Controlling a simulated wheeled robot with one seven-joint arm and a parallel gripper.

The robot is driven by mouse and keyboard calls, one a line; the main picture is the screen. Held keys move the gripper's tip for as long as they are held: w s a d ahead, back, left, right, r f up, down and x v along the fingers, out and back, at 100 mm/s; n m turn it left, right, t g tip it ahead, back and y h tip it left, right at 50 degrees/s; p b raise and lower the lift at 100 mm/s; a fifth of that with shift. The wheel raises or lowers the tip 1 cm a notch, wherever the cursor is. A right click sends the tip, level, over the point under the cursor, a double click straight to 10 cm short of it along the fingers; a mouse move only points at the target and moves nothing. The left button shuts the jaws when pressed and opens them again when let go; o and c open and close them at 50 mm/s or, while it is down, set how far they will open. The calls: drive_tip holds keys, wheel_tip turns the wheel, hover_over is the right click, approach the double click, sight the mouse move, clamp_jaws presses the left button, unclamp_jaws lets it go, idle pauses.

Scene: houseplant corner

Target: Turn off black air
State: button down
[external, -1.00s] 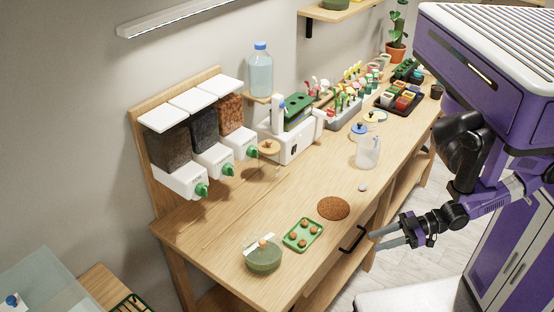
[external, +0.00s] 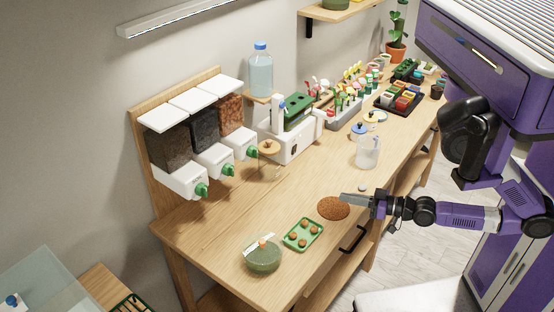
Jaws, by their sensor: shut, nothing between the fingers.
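My gripper (external: 345,198) is shut and empty, pointing left at the bench's front edge, close to or above the right side of a round brown patch (external: 330,210). Nothing that I can surely name as a black air device shows. A wall rack holds three bins: a dark brown one (external: 168,150), a black-filled middle one (external: 204,130) and an orange-brown one (external: 230,113). Each has a white spout with a green knob: left (external: 201,190), middle (external: 228,169), right (external: 252,152). My gripper is well apart from all of them. The knobs' settings are too small to tell.
A water bottle (external: 260,75) stands behind. The bench's middle is mostly clear.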

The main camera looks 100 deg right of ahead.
drive_tip(key=d+m+g+h+p, duration=0.1)
drive_tip(key=d+m, duration=0.5)
drive_tip(key=d, duration=0.1)
drive_tip(key=d+f+m+g+h, duration=0.1)
drive_tip(key=d+m, duration=0.5)
drive_tip(key=d, duration=0.1)
drive_tip(key=d+m+g+h+p, duration=0.1)
drive_tip(key=d+m+g, duration=0.1)
drive_tip(key=d+m, duration=0.4)
drive_tip(key=shift+s+d+f+m+h+p, duration=0.3)
drive_tip(key=shift+s+d+m+p, duration=0.1)
drive_tip(key=shift+d, duration=0.1)
drive_tip(key=shift+w+a+m, duration=0.15)
drive_tip(key=shift+m, duration=0.15)
drive_tip(key=p, duration=0.2)
approach(294, 149)
drive_tip(key=x, duration=0.5)
drive_tip(key=shift+x, duration=0.8)
